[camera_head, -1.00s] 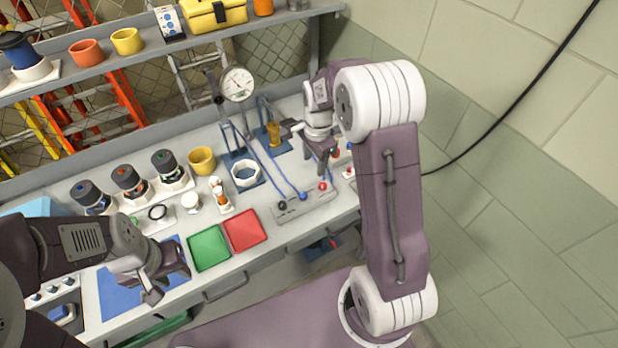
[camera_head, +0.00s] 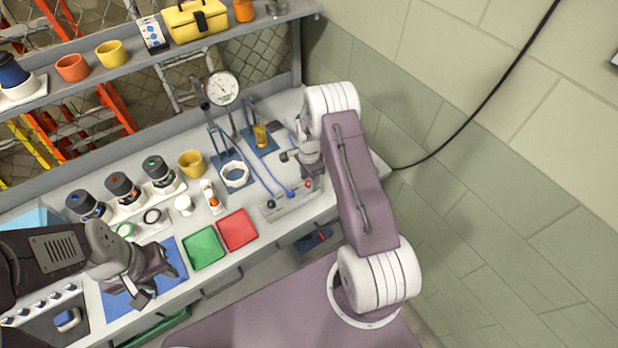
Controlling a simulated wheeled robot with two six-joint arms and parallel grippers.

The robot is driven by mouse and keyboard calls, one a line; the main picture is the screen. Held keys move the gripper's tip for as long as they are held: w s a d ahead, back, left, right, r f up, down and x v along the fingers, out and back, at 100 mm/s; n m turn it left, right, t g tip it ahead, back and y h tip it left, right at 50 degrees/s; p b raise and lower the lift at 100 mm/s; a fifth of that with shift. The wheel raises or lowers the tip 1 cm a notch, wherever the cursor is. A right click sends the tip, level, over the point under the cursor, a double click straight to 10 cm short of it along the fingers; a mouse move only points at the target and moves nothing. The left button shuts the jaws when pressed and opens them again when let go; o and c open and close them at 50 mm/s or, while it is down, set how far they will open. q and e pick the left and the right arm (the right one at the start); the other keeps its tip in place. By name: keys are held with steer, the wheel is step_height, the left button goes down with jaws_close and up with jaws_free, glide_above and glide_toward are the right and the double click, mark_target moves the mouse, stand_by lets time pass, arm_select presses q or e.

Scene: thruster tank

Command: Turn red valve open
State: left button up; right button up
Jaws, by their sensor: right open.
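The red valve (camera_head: 308,184) is a small red knob at the right end of a grey valve block (camera_head: 283,207) near the front right of the bench. A blue knob (camera_head: 290,194) and a black knob (camera_head: 271,203) sit on the same block. My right gripper (camera_head: 314,184) is open, pointing down close beside the red knob and partly covering it; I cannot tell whether they touch. My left gripper (camera_head: 156,281) is open and empty above the blue mat (camera_head: 178,258) at the front left.
Blue hoses run from the block back toward a pressure gauge (camera_head: 222,88) and a white ring (camera_head: 235,174). A red tray (camera_head: 238,230) and a green tray (camera_head: 203,248) lie left of the block. A yellow cup (camera_head: 191,164) stands behind them.

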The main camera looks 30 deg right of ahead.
steer(key=shift+c, duration=0.2)
jaws_close()
steer(key=shift+f+n, duration=0.1)
steer(key=shift+n, duration=0.2)
steer(key=n+b, duration=0.1)
steer(key=n, duration=0.2)
steer(key=shift+b, duration=0.4)
steer(key=n+b, duration=0.1)
steer(key=n, duration=0.3)
steer(key=shift+n, duration=0.3)
steer(key=n+b, duration=0.1)
steer(key=n, duration=0.3)
steer(key=shift+n, duration=0.3)
steer(key=n+b, duration=0.1)
steer(key=n, duration=0.3)
steer(key=shift+n, duration=0.7)
